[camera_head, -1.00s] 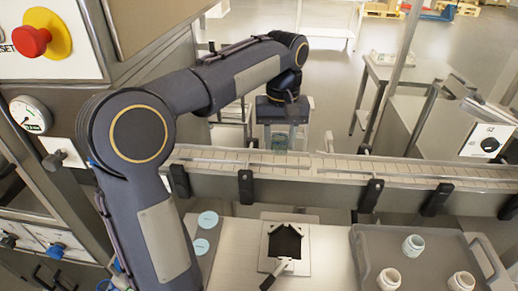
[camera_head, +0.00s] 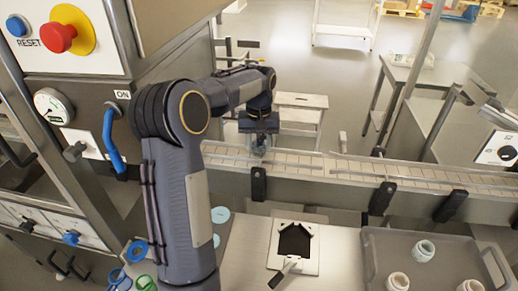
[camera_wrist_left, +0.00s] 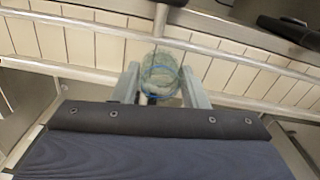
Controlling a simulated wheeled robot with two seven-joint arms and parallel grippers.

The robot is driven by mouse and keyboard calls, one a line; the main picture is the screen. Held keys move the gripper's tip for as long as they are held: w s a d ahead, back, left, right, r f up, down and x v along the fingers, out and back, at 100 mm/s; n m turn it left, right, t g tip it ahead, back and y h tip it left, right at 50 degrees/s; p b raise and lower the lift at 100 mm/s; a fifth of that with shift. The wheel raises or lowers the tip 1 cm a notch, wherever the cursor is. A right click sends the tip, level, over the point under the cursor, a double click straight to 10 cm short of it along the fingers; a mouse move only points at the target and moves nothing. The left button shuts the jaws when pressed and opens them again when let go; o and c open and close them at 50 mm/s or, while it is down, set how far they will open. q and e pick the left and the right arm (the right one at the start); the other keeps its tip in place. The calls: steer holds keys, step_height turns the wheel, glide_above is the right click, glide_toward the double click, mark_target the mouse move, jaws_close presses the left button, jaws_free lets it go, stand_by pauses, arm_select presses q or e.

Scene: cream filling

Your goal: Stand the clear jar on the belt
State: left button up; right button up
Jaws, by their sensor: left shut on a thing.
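My left gripper (camera_head: 259,133) hangs over the conveyor belt (camera_head: 310,166) with its fingers pointing down. It is shut on the clear jar (camera_head: 261,146), which is see-through with a bluish tint. In the left wrist view the jar (camera_wrist_left: 160,72) is upright between the two fingers (camera_wrist_left: 163,88), with the pale belt slats (camera_wrist_left: 85,48) behind it. The jar is over or on the belt, between the rails; I cannot tell whether its base touches the slats. The fingers and gripper body hide part of the jar. My right gripper is out of view.
Metal guide rails (camera_head: 420,182) run along the belt. A grey tray (camera_head: 385,250) with several white jars (camera_head: 423,250) stands at the front right. A black-centred plate (camera_head: 294,243) lies on the bench. A control panel with a red button (camera_head: 58,38) is at the left.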

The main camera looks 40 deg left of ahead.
mark_target(259, 145)
arm_select(q)
steer(key=shift+f, duration=0.95)
steer(key=shift+d+f, duration=0.1)
steer(key=shift+f, duration=0.3)
steer(key=o, duration=0.9)
steer(key=shift+r, duration=0.1)
steer(key=shift+o, duration=0.2)
step_height(259, 145, up, 12)
steer(key=shift+p, duration=0.5)
steer(key=shift+s+r, duration=0.1)
steer(key=shift+r, duration=0.3)
